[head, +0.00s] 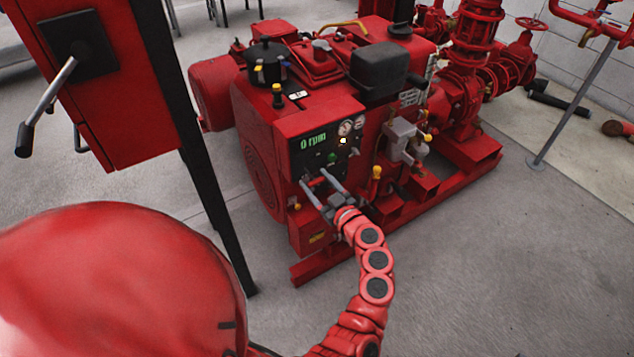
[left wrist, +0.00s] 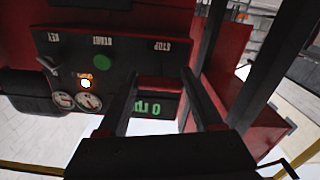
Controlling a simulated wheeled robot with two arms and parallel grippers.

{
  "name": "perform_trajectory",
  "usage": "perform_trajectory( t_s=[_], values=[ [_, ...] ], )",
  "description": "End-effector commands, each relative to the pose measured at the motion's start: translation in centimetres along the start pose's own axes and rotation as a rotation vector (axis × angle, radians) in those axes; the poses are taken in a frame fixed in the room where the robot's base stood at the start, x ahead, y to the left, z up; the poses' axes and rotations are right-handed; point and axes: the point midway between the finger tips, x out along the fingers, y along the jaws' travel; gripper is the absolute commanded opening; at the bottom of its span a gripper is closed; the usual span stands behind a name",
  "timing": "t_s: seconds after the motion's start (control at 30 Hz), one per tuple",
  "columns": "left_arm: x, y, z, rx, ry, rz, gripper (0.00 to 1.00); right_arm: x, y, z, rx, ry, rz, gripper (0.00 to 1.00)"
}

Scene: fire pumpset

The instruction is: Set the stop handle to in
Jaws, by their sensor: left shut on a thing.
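The stop handle (head: 318,182) is a short red bar on the dark control panel (head: 325,142) of the red engine. My left gripper (head: 316,180) reaches the panel's lower part, its two grey fingers on either side of the bar. In the left wrist view, which shows the panel upside down, the red handle (left wrist: 160,84) lies between the fingers of my left gripper (left wrist: 160,77), near the STOP label. The fingers are shut on it. How far in or out the handle sits is hard to tell. My right gripper is not in view.
The panel has a green 0 rpm display (head: 313,141), two gauges (head: 351,126), a lit amber lamp (left wrist: 86,84) and a green START button (left wrist: 102,62). A red cabinet (head: 100,80) on a black post (head: 205,170) stands left.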

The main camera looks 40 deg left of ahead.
Motion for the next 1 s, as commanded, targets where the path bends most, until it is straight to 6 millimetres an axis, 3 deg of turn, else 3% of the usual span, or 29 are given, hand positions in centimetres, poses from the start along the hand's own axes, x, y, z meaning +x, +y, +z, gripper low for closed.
perform_trajectory(
  t_s=[0.17, 0.4, 0.7, 0.73, 0.9, 1.0],
  values=[
    [0.1, 0.0, -0.1, 0.001, 0.0, -0.001, 0.0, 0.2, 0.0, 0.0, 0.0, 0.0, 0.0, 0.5],
    [2.4, 0.0, -0.3, 0.003, -0.001, 0.0, 0.0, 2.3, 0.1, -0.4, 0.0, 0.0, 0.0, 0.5],
    [2.7, 0.0, 0.0, 0.001, 0.001, 0.001, 0.0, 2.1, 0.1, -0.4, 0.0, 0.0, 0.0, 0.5],
    [2.7, 0.0, 0.0, 0.001, 0.001, 0.001, 0.69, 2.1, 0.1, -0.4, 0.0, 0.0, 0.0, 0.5],
    [2.7, 0.0, 0.0, 0.001, 0.001, 0.001, 0.97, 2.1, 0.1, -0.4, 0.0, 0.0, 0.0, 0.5],
    [2.7, 0.0, 0.0, 0.001, 0.0, 0.001, 0.97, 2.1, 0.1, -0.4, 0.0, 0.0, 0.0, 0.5]
  ],
)
